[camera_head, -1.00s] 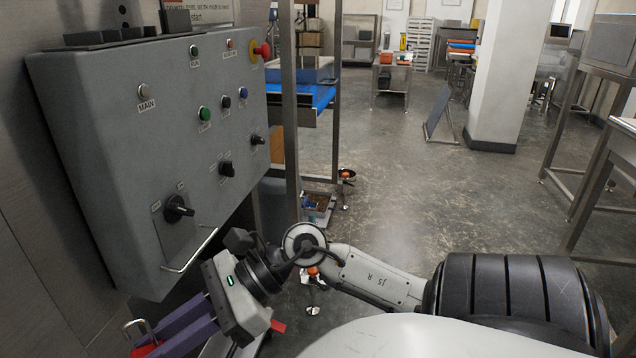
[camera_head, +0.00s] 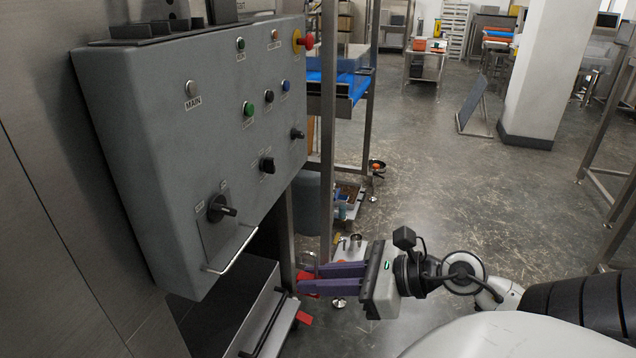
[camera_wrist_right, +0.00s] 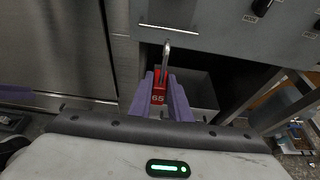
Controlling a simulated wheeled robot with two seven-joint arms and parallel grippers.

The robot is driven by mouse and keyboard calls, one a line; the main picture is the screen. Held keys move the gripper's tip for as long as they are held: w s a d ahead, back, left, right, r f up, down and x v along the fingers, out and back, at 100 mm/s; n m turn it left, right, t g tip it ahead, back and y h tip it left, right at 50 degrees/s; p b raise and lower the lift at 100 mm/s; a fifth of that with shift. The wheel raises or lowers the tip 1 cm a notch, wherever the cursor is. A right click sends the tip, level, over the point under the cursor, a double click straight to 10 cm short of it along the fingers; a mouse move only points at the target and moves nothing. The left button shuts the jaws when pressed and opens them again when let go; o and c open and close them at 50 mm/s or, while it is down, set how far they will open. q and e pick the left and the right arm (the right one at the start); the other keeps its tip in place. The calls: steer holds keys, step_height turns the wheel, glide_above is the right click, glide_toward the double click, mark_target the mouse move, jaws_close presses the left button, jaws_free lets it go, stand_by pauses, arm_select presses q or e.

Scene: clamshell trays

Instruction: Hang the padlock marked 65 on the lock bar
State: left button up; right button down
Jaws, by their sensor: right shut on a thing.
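The red padlock marked 65 (camera_wrist_right: 158,98) is upright between the purple fingers of my right gripper (camera_wrist_right: 160,88), its metal shackle pointing up. In the head view the right gripper (camera_head: 306,279) is shut on the padlock (camera_head: 309,287), which is partly hidden by the fingers. The lock bar (camera_head: 231,251) is a thin metal handle-like bar on the lower front edge of the grey control box. The gripper is to the right of the bar and a little lower, apart from it. In the wrist view the bar (camera_wrist_right: 168,29) appears just above the shackle. My left gripper is not in view.
The grey control box (camera_head: 160,150) has knobs and buttons, with a rotary switch (camera_head: 221,209) just above the bar. A dark steel cabinet (camera_head: 235,300) stands below it. A metal post (camera_head: 327,150) rises right of the box. Open floor lies further right.

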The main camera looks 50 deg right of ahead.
mark_target(301, 275)
steer(key=shift+w+a+r+p, duration=0.1)
steer(key=shift+w+a+p, duration=0.2)
steer(key=shift+w, duration=0.45)
steer(key=shift+w+a+p, duration=0.2)
steer(key=shift+w+a, duration=0.15)
steer(key=shift+w, duration=0.4)
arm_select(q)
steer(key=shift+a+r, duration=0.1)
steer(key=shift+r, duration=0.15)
arm_select(e)
steer(key=r+x, duration=0.1)
steer(key=x, duration=0.9)
steer(key=shift+w+a, duration=0.3)
steer(key=shift+w, duration=0.25)
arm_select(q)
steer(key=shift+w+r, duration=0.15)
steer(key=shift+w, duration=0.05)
arm_select(e)
steer(key=shift+f, duration=0.15)
steer(key=c, duration=1.6)
jaws_free()
steer(key=shift+o, duration=0.2)
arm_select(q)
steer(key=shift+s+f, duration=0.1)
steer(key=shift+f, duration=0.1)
arm_select(e)
steer(key=shift+s, duration=0.1)
